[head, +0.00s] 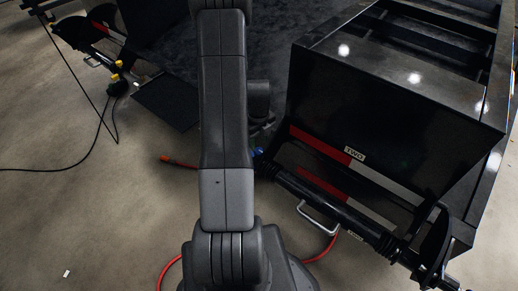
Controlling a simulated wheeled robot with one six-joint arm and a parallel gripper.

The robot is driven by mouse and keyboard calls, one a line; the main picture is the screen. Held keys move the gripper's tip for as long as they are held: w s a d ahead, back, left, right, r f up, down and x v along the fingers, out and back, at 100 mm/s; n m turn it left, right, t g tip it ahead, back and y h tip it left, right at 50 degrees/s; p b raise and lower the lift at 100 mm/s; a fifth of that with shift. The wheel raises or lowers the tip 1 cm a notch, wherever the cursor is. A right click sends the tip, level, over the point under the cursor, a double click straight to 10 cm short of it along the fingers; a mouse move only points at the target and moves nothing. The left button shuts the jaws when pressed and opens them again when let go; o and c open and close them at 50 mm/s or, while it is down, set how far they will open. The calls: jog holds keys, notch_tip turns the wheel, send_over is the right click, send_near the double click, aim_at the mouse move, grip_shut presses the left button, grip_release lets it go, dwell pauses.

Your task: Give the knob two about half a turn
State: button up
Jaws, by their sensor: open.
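A white label reading TWO (354,153) is on the dark trailer frame at the right, beside a red and white stripe. A second small TWO label (355,237) is on a long black tube (330,204) that slants down to the right below the frame. A small blue part (258,152) shows at the tube's upper left end, right beside my arm. I cannot tell whether it is knob two. My arm stands upright across the middle and hides what is behind it. My gripper does not show.
A silver handle (318,218) sticks out under the tube. A red hose (170,270) curves over the floor by my base. Another dark frame (80,40) with yellow-topped parts (116,78) is at the upper left. The concrete floor (70,215) at lower left is mostly clear.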

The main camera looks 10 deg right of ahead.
aim_at(259, 150)
notch_tip(259, 150, down, 5)
jog(key=shift+s+f+b, duration=0.1)
jog(key=shift+b, duration=0.2)
jog(key=c, duration=0.7)
jog(key=shift+n+b, duration=0.7)
jog(key=shift+n, duration=2.3)
